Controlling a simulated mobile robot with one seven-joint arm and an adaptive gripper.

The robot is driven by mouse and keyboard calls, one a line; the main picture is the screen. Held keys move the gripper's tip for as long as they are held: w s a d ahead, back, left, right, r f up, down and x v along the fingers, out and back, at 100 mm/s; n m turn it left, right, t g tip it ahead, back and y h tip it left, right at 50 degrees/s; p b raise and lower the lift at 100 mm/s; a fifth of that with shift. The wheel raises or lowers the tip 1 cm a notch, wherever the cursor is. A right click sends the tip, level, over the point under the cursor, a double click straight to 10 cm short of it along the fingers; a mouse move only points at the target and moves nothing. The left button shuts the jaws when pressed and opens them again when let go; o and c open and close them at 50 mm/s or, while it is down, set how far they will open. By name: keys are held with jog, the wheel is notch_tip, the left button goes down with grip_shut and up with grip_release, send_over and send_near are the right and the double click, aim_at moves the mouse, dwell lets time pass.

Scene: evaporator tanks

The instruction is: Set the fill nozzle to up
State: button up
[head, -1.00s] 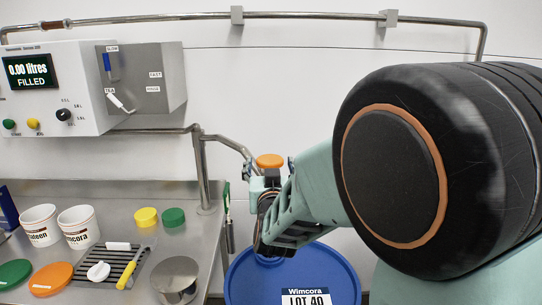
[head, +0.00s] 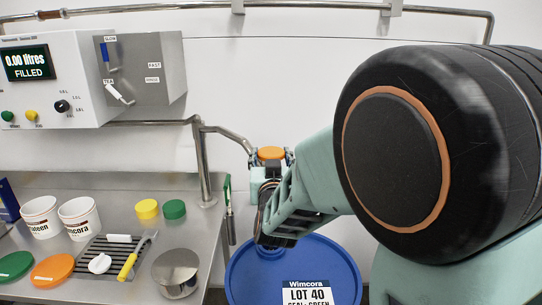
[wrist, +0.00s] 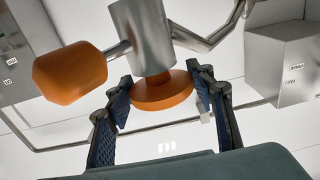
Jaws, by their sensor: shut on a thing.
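The fill nozzle is a steel cylinder (wrist: 141,35) with an orange disc (wrist: 163,92) at its end, at the end of a bent steel pipe (head: 226,133). An orange knob (wrist: 70,72) on a short stem sticks out from the cylinder's side in the wrist view. My gripper (wrist: 163,95) has one blue-padded finger on each side of the orange disc and is shut on it. In the head view, the orange disc (head: 270,153) shows between my fingertips (head: 271,158), while my arm hides part of the nozzle.
A blue drum lid marked LOT 40 (head: 255,272) lies below my gripper. A steel bench (head: 130,200) at left holds white cups, coloured caps and a tool. The control box (head: 88,75) reads FILLED.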

jog(key=shift+c, duration=1.3)
notch_tip(320, 180, up, 27)
jog(key=p, duration=1.4)
jog(key=shift+p, duration=0.4)
jog(key=shift+r, duration=0.1)
jog(key=o, duration=1.7)
jog(key=shift+f, duration=0.2)
jog(key=shift+f, duration=0.2)
